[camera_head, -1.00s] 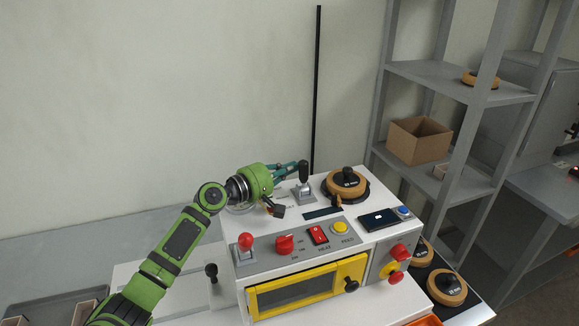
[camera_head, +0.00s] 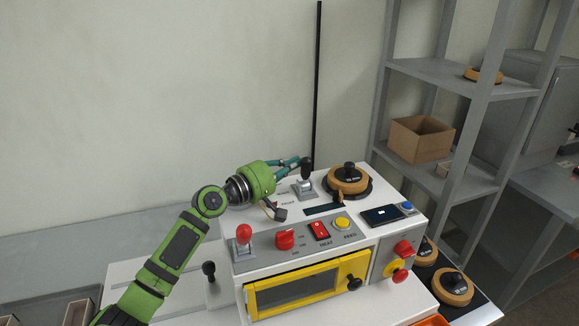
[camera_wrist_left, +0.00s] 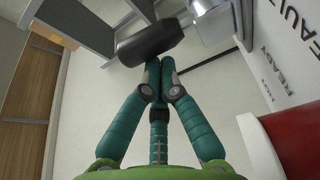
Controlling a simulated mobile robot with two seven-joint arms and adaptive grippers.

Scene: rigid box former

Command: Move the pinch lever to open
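A lever with a black grip (camera_head: 307,167) stands on a silver base on top of the white machine; I cannot read a label naming it the pinch lever. My left gripper (camera_head: 298,162) is beside this lever, on its left, with its fingers reaching toward the grip. In the left wrist view the green fingers (camera_wrist_left: 160,66) are drawn together. The black grip (camera_wrist_left: 150,42) lies across just beyond their tips, not between them; whether they touch it I cannot tell. My right gripper is not in view.
The machine's front panel has a red-knobbed lever (camera_head: 243,233), a red dial (camera_head: 285,239), a red switch (camera_head: 319,231) and a yellow button (camera_head: 342,223). A tan-and-black round part (camera_head: 348,180) sits right of the lever. A grey shelf (camera_head: 455,78) stands at the right.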

